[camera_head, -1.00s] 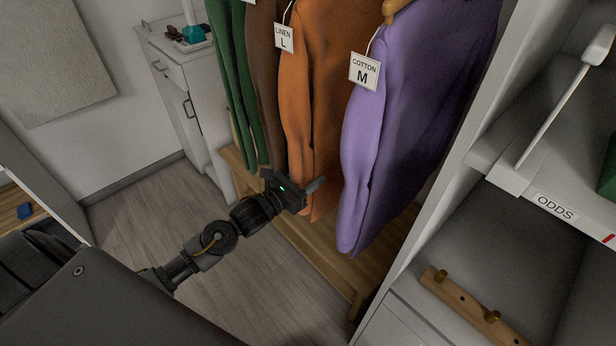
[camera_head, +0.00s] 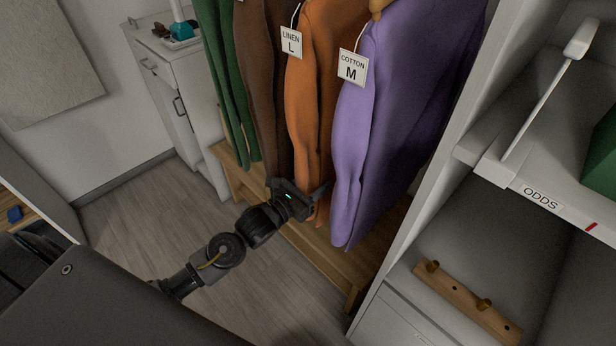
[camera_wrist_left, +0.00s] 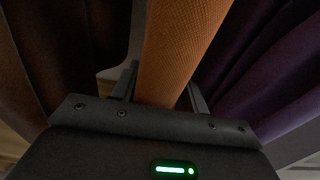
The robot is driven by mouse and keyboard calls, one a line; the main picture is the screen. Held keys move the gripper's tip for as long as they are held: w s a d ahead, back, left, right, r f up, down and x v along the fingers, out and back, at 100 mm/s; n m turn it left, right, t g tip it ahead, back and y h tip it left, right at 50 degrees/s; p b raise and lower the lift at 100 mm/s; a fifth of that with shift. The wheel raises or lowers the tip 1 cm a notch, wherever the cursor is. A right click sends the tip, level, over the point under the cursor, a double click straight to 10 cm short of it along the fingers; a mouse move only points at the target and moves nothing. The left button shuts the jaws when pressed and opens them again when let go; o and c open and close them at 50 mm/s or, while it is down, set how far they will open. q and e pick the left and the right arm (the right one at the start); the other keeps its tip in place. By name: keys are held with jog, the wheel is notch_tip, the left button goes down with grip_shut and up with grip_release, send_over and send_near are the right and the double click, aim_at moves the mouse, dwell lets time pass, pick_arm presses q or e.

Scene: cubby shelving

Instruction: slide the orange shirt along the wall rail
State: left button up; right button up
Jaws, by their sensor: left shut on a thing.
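The orange shirt (camera_head: 309,95) hangs between a brown garment and a purple one, with a white tag reading LINEN L (camera_head: 291,41) at its top. My left gripper (camera_head: 312,198) is at the lower end of its sleeve, shut on it. In the left wrist view the orange sleeve (camera_wrist_left: 177,50) runs between the two fingers (camera_wrist_left: 160,92). The wall rail is out of view above. My right gripper is not in view.
The purple shirt (camera_head: 400,100), tagged COTTON M, hangs close on the right. Brown (camera_head: 262,90) and green (camera_head: 229,80) garments hang on the left. A wooden bench (camera_head: 335,262) is below. White shelving (camera_head: 425,205) stands to the right.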

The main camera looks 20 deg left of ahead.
pick_arm(q)
jog(key=shift+s+d, duration=0.25)
jog(key=shift+d, duration=0.35)
jog(key=shift+s+d, duration=0.1)
jog(key=shift+d, duration=0.15)
jog(key=o, duration=1.3)
jog(key=shift+b+v, duration=0.45)
jog(key=shift+v, duration=4.95)
